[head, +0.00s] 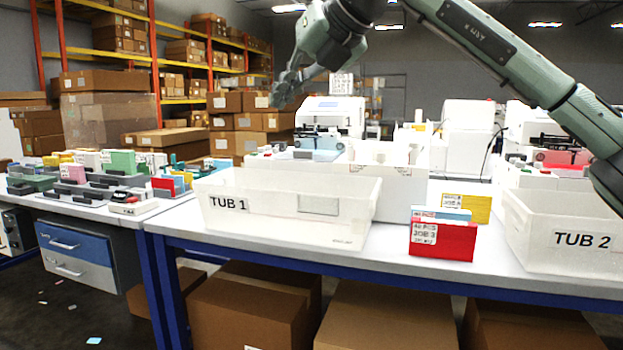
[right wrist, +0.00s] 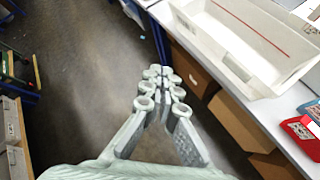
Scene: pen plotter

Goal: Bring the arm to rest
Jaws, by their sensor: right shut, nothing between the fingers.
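My right arm (head: 520,62) reaches in from the right across the top of the head view. Its gripper (head: 280,96) hangs in the air above and behind TUB 1, pointing down and left. In the right wrist view the right gripper (right wrist: 161,72) has its fingertips together with nothing between them. Below the fingers there is grey floor beside the table's edge. My left gripper does not show in either view.
White TUB 1 (head: 285,222) and TUB 2 (head: 570,240) stand on the white table. A red JOB 3 box (head: 443,240) and a yellow box (head: 466,206) stand between them. A side table (head: 95,208) holds many small boxes. Cardboard boxes (head: 250,310) fill the space underneath.

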